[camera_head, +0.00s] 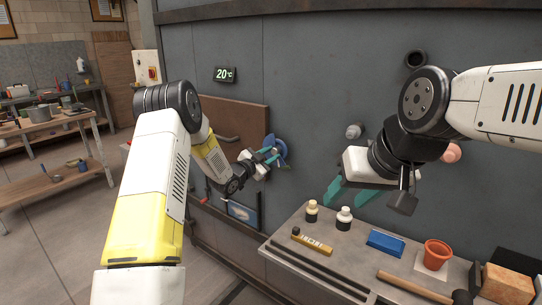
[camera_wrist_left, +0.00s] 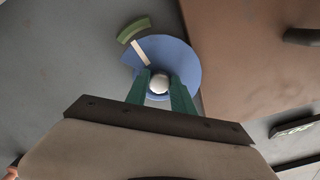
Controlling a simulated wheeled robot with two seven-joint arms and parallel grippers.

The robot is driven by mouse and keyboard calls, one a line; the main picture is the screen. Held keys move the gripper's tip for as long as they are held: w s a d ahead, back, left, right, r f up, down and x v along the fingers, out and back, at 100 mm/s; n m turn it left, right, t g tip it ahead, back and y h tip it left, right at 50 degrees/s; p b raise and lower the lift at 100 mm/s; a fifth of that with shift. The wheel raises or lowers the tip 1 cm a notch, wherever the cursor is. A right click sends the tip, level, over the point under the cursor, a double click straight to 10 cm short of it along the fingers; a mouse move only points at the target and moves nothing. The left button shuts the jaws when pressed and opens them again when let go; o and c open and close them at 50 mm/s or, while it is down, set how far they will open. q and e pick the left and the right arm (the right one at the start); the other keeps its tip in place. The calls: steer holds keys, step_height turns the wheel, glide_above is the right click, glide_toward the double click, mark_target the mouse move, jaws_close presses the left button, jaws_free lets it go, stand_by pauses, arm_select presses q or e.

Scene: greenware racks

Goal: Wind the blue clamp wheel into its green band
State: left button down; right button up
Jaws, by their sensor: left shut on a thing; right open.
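The blue clamp wheel (camera_wrist_left: 182,58) is mounted on the grey wall, and it also shows in the head view (camera_head: 281,150), partly hidden by my left gripper. A white stripe (camera_wrist_left: 140,52) runs outward on the wheel from near its pale round hub (camera_wrist_left: 159,84). The green band (camera_wrist_left: 132,31) is a short arc just outside the wheel's rim. The stripe's outer end points at this band. My left gripper (camera_wrist_left: 160,82) is shut on the wheel's hub, with one green finger on each side. My right gripper (camera_head: 354,194) is open and empty above the bench, away from the wheel.
A brown panel (camera_head: 240,118) is close beside the wheel. The grey bench (camera_head: 330,262) carries two small bottles, a blue block (camera_head: 386,242), an orange pot (camera_head: 436,254) and a wooden-handled tool (camera_head: 415,288). A display reading 20 °C (camera_head: 224,74) hangs above.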

arm_select(q)
steer(key=shift+f, duration=0.1)
stand_by(0.5)
steer(key=c, duration=1.1)
jaws_free()
steer(key=shift+v, duration=3.95)
